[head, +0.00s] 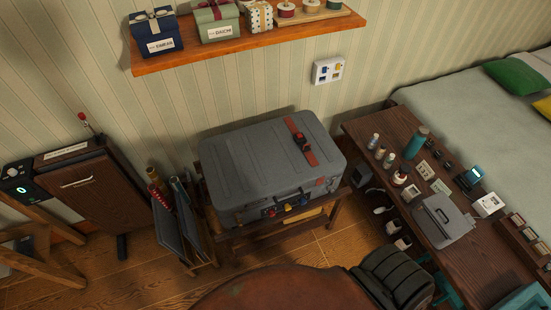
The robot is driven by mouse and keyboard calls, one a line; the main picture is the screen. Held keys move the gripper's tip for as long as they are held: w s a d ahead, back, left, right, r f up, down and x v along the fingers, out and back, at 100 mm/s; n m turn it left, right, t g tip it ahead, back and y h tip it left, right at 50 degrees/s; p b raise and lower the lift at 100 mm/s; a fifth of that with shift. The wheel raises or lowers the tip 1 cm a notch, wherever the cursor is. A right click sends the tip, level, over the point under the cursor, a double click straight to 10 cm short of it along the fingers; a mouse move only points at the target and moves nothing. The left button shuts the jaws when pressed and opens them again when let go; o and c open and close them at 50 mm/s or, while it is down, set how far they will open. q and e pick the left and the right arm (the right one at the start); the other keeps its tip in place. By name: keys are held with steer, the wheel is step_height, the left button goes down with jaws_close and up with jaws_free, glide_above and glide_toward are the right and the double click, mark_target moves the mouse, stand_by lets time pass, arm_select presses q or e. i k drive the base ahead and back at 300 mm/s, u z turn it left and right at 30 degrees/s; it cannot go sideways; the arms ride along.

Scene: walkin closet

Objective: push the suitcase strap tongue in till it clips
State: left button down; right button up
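A closed grey suitcase (245,160) lies flat on a wooden stand (240,238) against the striped wall. A short red strap (311,158) with a dark buckle (301,140) lies across the right part of its lid. The buckle is too small to tell whether the tongue is in it or apart from it. Coloured parts, red, yellow and blue, sit at the latch (287,207) on the front side. Neither of my grippers is in view.
A wooden shelf (250,42) with gift boxes hangs above the suitcase. A cluttered wooden table (405,205) stands to the right, beside a bed (450,92). A rack (185,228) stands left. A brown rounded surface (290,288) and black ribbed seat (395,275) are in front.

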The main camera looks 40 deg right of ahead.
mark_target(307, 147)
steer(key=z, duration=1.25)
